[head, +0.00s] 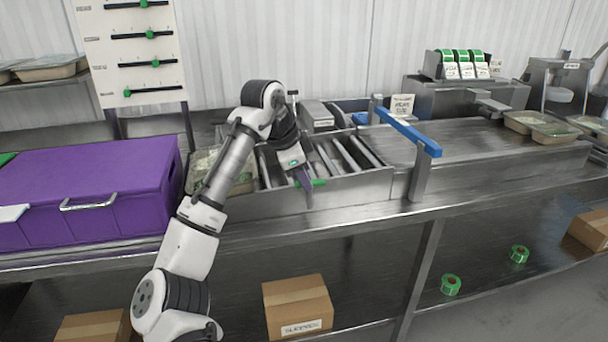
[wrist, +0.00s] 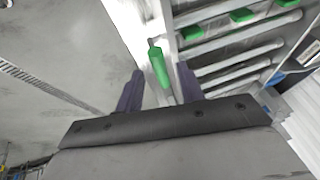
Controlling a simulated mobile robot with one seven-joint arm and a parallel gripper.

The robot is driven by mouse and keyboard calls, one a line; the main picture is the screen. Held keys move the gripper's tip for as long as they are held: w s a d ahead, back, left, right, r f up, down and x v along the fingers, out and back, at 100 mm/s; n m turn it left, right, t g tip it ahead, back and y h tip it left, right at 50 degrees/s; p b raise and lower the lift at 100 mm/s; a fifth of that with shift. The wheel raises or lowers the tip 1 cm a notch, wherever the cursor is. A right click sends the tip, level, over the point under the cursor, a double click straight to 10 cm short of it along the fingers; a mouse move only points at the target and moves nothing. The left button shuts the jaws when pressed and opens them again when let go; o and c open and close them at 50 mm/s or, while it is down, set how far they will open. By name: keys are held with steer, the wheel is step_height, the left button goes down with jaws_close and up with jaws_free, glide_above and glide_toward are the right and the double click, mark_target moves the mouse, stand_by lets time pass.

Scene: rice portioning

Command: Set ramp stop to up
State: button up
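The ramp stop shows as a green handle (head: 318,183) at the front side of the short roller ramp (head: 345,186). In the wrist view the green handle (wrist: 157,67) stands out beside the ramp's metal rail, between the lines of my two dark fingers. My gripper (head: 304,180) points down at the front edge of the ramp, close to the handle. In the wrist view my gripper (wrist: 160,70) has its fingers spread apart, with a gap to either side of the handle. I cannot tell whether they touch it. Further green blocks (wrist: 205,37) show between the rollers.
A tray (head: 240,182) stands left of the rollers, partly behind my arm. A blue-topped bar (head: 408,131) rises at the ramp's right end. A purple cooler (head: 90,190) stands at left. Boxes (head: 298,305) and green rolls (head: 451,285) are on the lower shelf.

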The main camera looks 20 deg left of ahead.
steer(key=shift+w+d+f, duration=0.1)
steer(key=shift+w+f, duration=0.05)
steer(key=shift+f, duration=0.3)
jaws_close()
steer(key=shift+r+p, duration=1.25)
steer(key=shift+r, duration=0.15)
jaws_free()
